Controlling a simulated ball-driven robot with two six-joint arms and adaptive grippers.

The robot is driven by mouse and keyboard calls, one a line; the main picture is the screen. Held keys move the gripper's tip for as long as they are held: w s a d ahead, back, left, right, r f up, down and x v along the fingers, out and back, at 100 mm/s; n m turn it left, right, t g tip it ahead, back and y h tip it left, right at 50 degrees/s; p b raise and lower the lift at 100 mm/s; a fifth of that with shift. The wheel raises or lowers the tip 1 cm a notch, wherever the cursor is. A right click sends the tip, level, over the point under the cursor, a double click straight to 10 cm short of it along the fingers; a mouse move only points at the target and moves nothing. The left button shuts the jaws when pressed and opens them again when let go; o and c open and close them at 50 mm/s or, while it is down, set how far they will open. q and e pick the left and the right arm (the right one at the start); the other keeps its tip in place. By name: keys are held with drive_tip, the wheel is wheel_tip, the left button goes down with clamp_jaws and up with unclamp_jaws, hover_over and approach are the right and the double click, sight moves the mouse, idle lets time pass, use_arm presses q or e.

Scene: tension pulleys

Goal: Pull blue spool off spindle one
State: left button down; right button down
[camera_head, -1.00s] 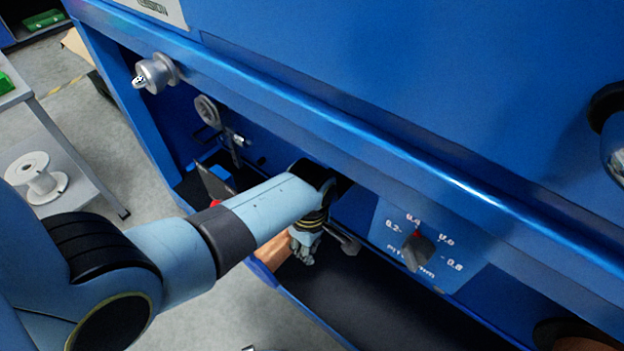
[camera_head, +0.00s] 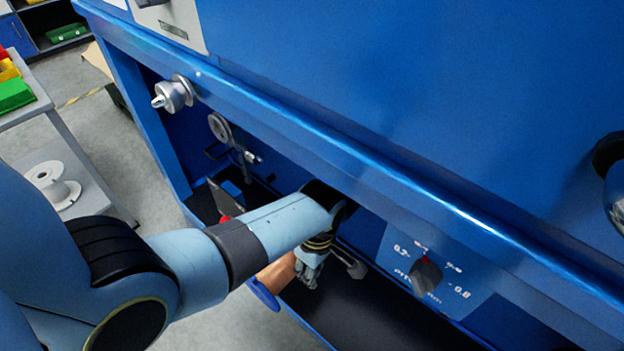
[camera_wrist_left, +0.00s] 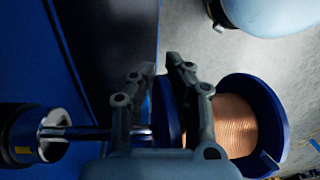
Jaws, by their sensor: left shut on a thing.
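The blue spool, wound with copper wire (camera_wrist_left: 235,128), lies at the right of the left wrist view, its outer blue flange (camera_wrist_left: 275,110) facing away from the machine. My left gripper (camera_wrist_left: 160,66) is shut on its inner blue flange, one finger on each side. A metal spindle shaft (camera_wrist_left: 85,132) runs from a hub at the left toward that flange; my fingers hide whether its end is still inside the spool. In the head view the spool's copper (camera_head: 276,272) shows just left of my left gripper (camera_head: 310,268), partly hidden by my arm. My right gripper is not in view.
The blue machine frame (camera_head: 330,120) overhangs my arm. A small pulley (camera_head: 220,128) and a dial knob (camera_head: 425,275) are on the machine. A white empty spool (camera_head: 52,184) rests on a side cart's lower shelf. Grey floor is clear below the spool.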

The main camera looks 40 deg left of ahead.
use_arm(q)
drive_tip(key=shift+s, duration=0.1)
drive_tip(key=shift+s+a+p, duration=0.1)
drive_tip(key=shift+s+p, duration=1.1)
drive_tip(key=shift+s, duration=0.45)
drive_tip(key=shift+r+g, duration=0.1)
drive_tip(key=shift+g, duration=0.3)
drive_tip(key=shift+s, duration=0.15)
drive_tip(key=shift+s+a+p, duration=0.15)
drive_tip(key=shift+s+p, duration=0.95)
drive_tip(key=shift+s, duration=0.5)
